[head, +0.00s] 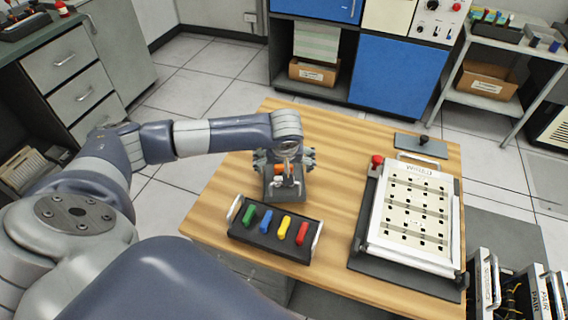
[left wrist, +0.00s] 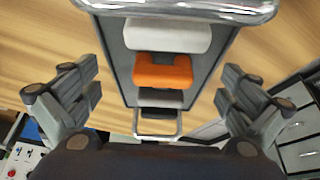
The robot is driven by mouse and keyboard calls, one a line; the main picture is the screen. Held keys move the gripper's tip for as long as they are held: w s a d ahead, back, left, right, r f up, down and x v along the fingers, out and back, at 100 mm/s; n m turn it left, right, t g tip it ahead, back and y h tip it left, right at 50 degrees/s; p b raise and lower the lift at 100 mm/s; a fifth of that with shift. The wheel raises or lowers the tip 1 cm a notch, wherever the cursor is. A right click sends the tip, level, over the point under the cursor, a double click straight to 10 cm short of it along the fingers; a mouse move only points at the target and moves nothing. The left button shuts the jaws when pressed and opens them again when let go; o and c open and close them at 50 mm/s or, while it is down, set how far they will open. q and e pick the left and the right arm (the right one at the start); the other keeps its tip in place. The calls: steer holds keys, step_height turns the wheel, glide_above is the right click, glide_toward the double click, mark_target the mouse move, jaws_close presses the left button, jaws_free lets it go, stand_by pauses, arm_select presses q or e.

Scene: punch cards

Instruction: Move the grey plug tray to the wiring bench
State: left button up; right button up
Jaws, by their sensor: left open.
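The grey plug tray (head: 287,193) stands on the wooden table, mostly hidden under my left gripper in the head view. In the left wrist view the tray (left wrist: 207,75) shows white, orange (left wrist: 162,72), grey and black plugs in a row, with a handle at each end. My left gripper (head: 285,160) is above it, open, with its fingers spread on either side of the tray and apart from it. I cannot tell which surface is the wiring bench. My right gripper is not in view.
A black tray (head: 262,249) with green, blue, yellow and red plugs stands just in front. A white punch-card panel (head: 408,262) on a dark base with a red knob is at the right. The table's back left (head: 325,130) is clear. Drawers (head: 75,93) stand at far left.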

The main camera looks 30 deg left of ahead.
arm_select(q)
steer(key=shift+r+p, duration=0.35)
steer(key=shift+p, duration=0.05)
steer(key=shift+r+p, duration=0.45)
steer(key=shift+p, duration=0.05)
steer(key=b+v, duration=0.3)
steer(key=v, duration=0.8)
steer(key=shift+r, duration=0.3)
steer(key=shift+s, duration=0.15)
